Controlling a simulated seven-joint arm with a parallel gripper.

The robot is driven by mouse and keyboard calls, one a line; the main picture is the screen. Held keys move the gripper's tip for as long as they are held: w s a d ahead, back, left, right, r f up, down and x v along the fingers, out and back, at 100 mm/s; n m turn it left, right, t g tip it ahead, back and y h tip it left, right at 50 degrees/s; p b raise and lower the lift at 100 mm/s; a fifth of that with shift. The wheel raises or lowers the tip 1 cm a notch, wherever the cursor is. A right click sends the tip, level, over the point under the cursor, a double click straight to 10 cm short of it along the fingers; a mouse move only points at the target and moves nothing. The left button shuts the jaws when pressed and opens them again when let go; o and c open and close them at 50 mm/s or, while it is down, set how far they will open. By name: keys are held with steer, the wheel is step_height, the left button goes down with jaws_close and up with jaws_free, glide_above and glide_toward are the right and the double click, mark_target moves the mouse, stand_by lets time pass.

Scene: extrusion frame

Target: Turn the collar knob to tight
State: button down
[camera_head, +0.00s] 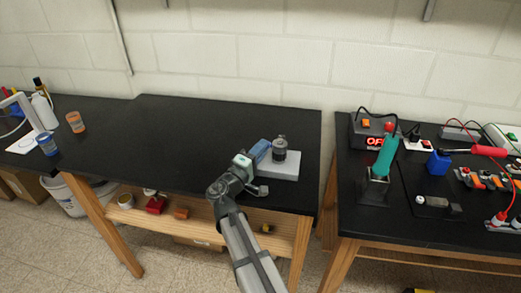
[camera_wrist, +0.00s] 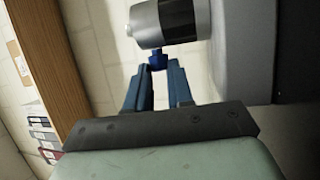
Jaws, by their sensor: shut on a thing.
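The blue collar knob (camera_wrist: 157,58) shows in the wrist view, sticking out from a silver and black cylinder (camera_wrist: 170,22). My gripper (camera_wrist: 158,72) has its two blue fingertips on either side of the knob and is shut on it. In the head view the cylinder (camera_head: 280,147) stands upright on a light grey block (camera_head: 285,168) near the right end of the left bench. My gripper (camera_head: 263,149) reaches it from the left there, and the knob is hidden. I cannot read any tight or loose mark.
The black bench top (camera_head: 190,125) is clear left of my gripper. An orange-labelled jar (camera_head: 75,122) and a blue jar (camera_head: 47,144) stand at its far left. A gap separates it from the right bench, which holds a power box (camera_head: 370,132) and a green-handled tool (camera_head: 384,155).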

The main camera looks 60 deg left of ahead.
stand_by(0.4)
steer(key=c, duration=1)
jaws_free()
steer(key=shift+s, duration=0.1)
steer(key=v, duration=1.3)
steer(key=shift+s+d+f, duration=0.15)
steer(key=shift+s+d, duration=0.05)
steer(key=shift+s, duration=0.05)
